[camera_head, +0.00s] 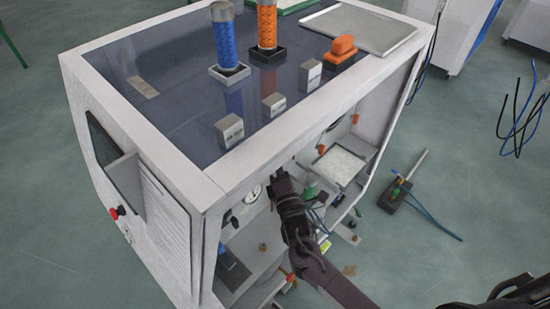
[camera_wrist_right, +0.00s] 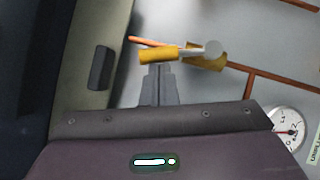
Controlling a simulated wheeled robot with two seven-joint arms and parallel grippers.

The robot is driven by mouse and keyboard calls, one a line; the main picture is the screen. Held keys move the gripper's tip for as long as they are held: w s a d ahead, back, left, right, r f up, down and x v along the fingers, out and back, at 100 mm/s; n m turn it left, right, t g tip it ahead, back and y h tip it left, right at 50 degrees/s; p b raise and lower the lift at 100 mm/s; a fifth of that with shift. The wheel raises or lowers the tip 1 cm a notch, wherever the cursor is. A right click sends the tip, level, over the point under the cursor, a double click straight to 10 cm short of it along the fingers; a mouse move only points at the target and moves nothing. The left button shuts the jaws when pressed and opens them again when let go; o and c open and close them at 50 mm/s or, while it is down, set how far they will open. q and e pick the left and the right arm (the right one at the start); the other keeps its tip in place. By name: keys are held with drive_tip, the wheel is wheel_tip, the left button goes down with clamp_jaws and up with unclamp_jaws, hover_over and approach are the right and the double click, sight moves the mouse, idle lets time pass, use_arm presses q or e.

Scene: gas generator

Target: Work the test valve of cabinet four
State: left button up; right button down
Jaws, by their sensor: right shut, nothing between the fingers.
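The cabinet (camera_head: 150,155) is a white-framed unit with a dark top and an open front. My right gripper (camera_head: 279,178) reaches into its open front from the lower right. In the right wrist view, my gripper (camera_wrist_right: 160,72) is shut and empty. A valve with a yellow handle (camera_wrist_right: 158,54) is right at the fingertips, with a yellow body (camera_wrist_right: 207,60) and a grey round end beside it. Whether the fingertips touch the handle cannot be told. My gripper hides the valve in the head view. My left gripper is out of view.
A pressure gauge (camera_head: 252,193) is left of my gripper; it also shows in the right wrist view (camera_wrist_right: 288,128). Copper pipes (camera_wrist_right: 250,85) run by the valve. A white tray (camera_head: 340,165) sits inside, right of my gripper. A black block with a blue cable (camera_head: 397,197) lies on the floor.

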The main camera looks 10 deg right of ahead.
drive_tip(key=m+p, duration=0.1)
drive_tip(key=w+d+r+m+g+p, duration=0.1)
drive_tip(key=p, duration=0.1)
drive_tip(key=shift+d+r+m, duration=0.3)
drive_tip(key=shift+w, duration=0.1)
idle(0.5)
